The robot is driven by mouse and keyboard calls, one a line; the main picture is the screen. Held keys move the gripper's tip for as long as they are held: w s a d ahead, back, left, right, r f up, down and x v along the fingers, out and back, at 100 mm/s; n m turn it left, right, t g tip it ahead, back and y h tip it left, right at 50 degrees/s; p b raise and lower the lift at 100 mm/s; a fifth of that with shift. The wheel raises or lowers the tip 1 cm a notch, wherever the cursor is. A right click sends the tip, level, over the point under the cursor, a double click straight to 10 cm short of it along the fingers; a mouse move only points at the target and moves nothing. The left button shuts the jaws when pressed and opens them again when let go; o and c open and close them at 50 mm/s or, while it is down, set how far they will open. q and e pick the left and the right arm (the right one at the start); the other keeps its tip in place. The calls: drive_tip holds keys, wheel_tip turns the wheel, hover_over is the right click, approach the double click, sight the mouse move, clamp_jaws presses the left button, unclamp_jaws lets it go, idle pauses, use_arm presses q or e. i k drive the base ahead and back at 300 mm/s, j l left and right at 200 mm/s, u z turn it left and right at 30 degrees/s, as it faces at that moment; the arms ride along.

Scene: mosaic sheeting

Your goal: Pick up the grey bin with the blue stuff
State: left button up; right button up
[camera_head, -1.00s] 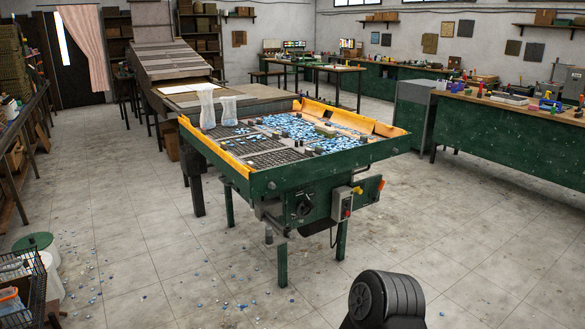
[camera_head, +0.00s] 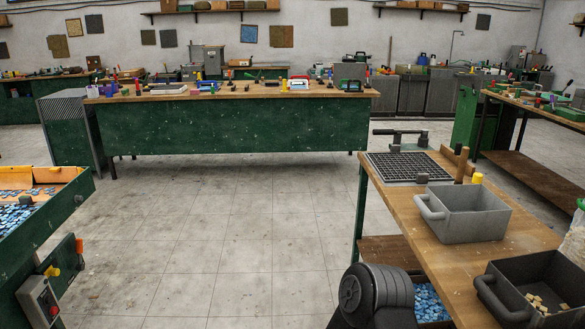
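Blue pieces (camera_head: 428,301) show low at the bottom, below the wooden bench top on the right. They seem to lie in a container whose walls are mostly hidden by the bench and by a dark part of my own arm. A light grey bin (camera_head: 472,228) with a handle stands on the bench top; no blue shows in it. A darker bin (camera_head: 505,300) in the bottom right corner holds several beige pieces. Neither of my grippers is in view.
The wooden bench (camera_head: 405,207) also carries a black grid tray (camera_head: 408,168) and a yellow-capped item. A green table (camera_head: 40,235) with blue tiles is at the left edge. A long green workbench (camera_head: 230,128) stands behind. The floor (camera_head: 220,240) between is clear.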

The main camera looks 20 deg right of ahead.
sight(468, 213)
drive_tip(key=i+l+z, duration=0.25)
drive_tip(key=i, duration=0.7)
drive_tip(key=i+z, duration=0.3)
drive_tip(key=i, duration=0.65)
drive_tip(key=i+u, duration=0.15)
drive_tip(key=i, duration=0.75)
drive_tip(key=z, duration=3.85)
